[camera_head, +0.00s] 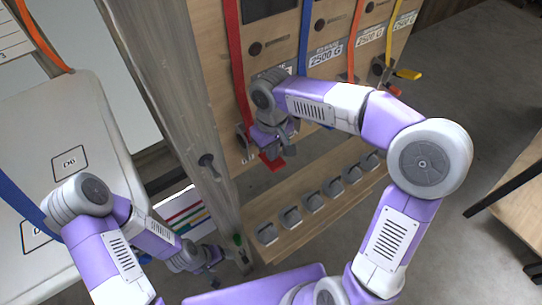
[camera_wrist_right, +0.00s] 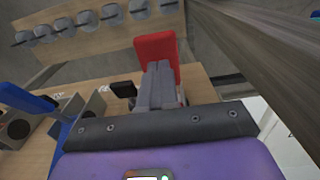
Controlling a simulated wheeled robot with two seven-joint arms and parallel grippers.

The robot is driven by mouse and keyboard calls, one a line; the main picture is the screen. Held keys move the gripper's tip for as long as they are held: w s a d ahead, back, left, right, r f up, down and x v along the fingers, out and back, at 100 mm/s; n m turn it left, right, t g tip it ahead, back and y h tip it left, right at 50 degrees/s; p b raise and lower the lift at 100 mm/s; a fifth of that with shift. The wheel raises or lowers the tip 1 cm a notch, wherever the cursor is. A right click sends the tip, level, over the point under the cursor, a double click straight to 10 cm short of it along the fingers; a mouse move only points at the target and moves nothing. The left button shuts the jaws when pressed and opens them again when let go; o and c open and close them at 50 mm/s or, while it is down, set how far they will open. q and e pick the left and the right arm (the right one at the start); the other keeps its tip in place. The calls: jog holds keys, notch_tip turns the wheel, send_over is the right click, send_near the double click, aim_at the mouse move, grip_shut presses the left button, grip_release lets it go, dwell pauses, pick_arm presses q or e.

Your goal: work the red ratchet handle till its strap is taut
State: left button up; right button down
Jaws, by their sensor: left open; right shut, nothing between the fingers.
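The red strap (camera_head: 234,60) runs down the front of the wooden panel to its ratchet. The red ratchet handle (camera_head: 272,162) sticks out low on the panel and points downward; it also shows in the right wrist view (camera_wrist_right: 156,47). My right gripper (camera_head: 282,140) is at the handle, with its shut, empty fingers (camera_wrist_right: 160,82) overlapping the handle's lower part in the wrist view. I cannot tell whether they touch it. The ratchet body is mostly hidden behind my right wrist. My left gripper (camera_head: 214,272) is low beside the wooden post, open and away from the red handle.
A blue strap (camera_head: 304,40), an orange strap (camera_head: 355,35) and a yellow handle (camera_head: 408,74) are farther right on the panel. A ledge with several grey round pieces (camera_head: 290,217) runs below. A wooden post (camera_head: 175,90) stands left, beside the pale cart roof (camera_head: 60,120).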

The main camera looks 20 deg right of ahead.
jog(key=shift+f+b, duration=0.85)
jog(key=shift+f, duration=0.6)
jog(key=shift+s, duration=0.1)
jog(key=shift+f+b, duration=0.5)
jog(key=shift+f, duration=0.25)
jog(key=r+p, duration=0.4)
jog(key=r, duration=0.1)
jog(key=r+p, duration=0.3)
jog(key=shift+w+a+r, duration=0.1)
jog(key=shift+w, duration=0.25)
notch_tip(320, 180, up, 6)
jog(key=p, duration=0.5)
